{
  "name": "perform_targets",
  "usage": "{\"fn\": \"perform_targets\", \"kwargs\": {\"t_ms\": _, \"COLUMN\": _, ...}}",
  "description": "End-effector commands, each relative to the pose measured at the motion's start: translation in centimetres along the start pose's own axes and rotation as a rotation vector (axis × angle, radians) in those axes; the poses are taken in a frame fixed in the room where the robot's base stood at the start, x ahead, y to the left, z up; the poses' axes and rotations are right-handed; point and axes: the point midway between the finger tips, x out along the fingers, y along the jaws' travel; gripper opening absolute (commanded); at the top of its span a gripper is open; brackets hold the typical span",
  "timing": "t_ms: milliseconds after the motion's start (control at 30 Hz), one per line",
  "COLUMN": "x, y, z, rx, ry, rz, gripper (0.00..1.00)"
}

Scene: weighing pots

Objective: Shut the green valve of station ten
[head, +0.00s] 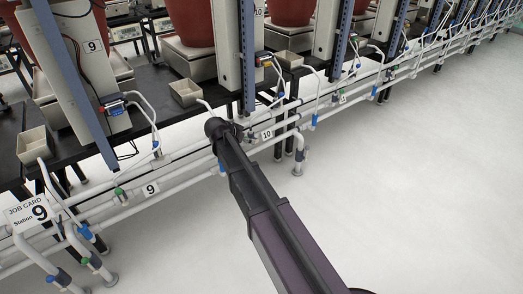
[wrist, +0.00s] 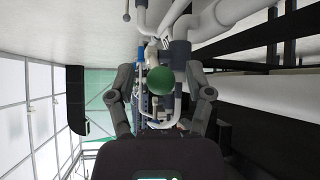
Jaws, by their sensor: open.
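A round green valve knob (wrist: 160,80) shows in the middle of the wrist view, in front of the white pipes. My gripper (wrist: 160,98) is open, with one finger to the left and one to the right of the knob, and a visible gap on both sides. I cannot tell how deep the knob sits between the fingers. In the head view my gripper (head: 238,131) is at the white pipes beside the station 10 tag (head: 267,134). There the arm and gripper hide the green knob.
White pipes (head: 180,172) run along the bench front, close around my gripper. A blue valve (head: 221,167) is just below it. Station 9's tag (head: 150,189), green valve (head: 119,192) and job card (head: 30,213) are to the left. The pale floor (head: 420,190) is clear to the right.

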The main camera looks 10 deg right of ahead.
Motion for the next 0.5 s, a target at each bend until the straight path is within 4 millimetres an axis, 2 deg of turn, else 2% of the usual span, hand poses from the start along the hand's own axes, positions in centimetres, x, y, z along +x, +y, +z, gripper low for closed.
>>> {"fn": "perform_targets", "kwargs": {"t_ms": 500, "x": -0.3, "y": 0.2, "z": -1.3, "rx": 0.024, "ry": -0.149, "rz": -0.033, "gripper": 0.66}}
